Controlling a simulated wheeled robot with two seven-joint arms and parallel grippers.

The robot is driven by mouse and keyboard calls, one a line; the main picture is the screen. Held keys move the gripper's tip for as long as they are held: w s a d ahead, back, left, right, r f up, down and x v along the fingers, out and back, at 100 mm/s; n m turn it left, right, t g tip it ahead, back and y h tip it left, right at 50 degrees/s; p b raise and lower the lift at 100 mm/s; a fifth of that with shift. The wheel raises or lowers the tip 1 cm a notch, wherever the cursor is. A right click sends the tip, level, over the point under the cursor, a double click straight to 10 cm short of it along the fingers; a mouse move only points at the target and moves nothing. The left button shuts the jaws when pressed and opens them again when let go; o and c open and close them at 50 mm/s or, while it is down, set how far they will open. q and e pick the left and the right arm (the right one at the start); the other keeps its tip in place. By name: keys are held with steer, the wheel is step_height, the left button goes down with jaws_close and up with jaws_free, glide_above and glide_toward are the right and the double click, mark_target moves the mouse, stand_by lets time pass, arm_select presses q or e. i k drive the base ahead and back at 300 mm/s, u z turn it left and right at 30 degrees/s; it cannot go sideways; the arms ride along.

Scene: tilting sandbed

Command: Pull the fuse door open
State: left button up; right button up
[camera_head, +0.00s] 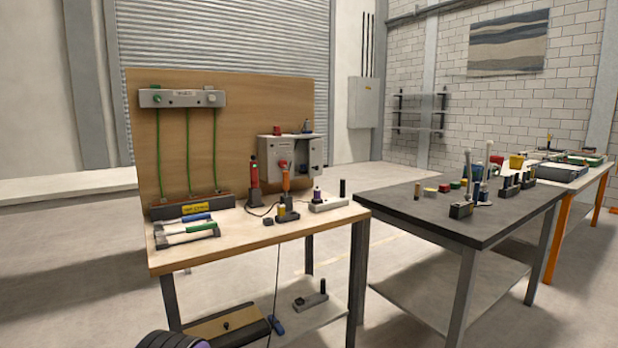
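A grey box (278,153) is mounted at the right end of the wooden backboard, with a red knob on its front. Its right part shows a dark recess with a grey flap (315,154) at the right edge. No label marks a fuse door, and I cannot tell for sure which panel it is. A tan panel with a small black knob (219,327) also shows low under the bench. Neither of my grippers is in view.
A dark table (420,214) with several small parts stands to the right. A grey cabinet (363,102) hangs on the far wall. Floor is open at left.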

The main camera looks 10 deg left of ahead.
mark_target(315, 157)
steer(key=u, duration=0.7)
steer(key=i, duration=1.25)
steer(key=z, duration=0.35)
